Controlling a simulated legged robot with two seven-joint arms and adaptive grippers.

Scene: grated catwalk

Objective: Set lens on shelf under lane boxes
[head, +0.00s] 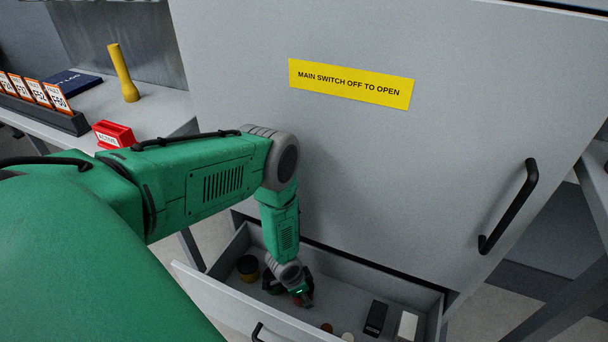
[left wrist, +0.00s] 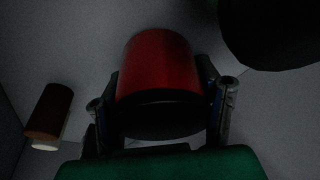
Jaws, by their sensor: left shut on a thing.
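The red lens (left wrist: 160,62), a short red cylinder with a dark near rim, stands between the fingers of my left gripper (left wrist: 163,100) in the left wrist view. The fingers are shut on its two sides. In the head view my left gripper (head: 292,290) reaches down into the open drawer (head: 225,296), and only a bit of red shows at its tips. I cannot tell whether the lens touches the drawer floor. I cannot make out lane boxes or a shelf under them. My right gripper is not in view.
The drawer also holds a dark yellowish pot (head: 248,268), small round pieces (head: 327,327), a black box (head: 376,318) and a white box (head: 407,325). The cabinet front (head: 400,160) rises behind it. The left bench (head: 150,108) carries a yellow torch (head: 123,74) and red block (head: 113,134).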

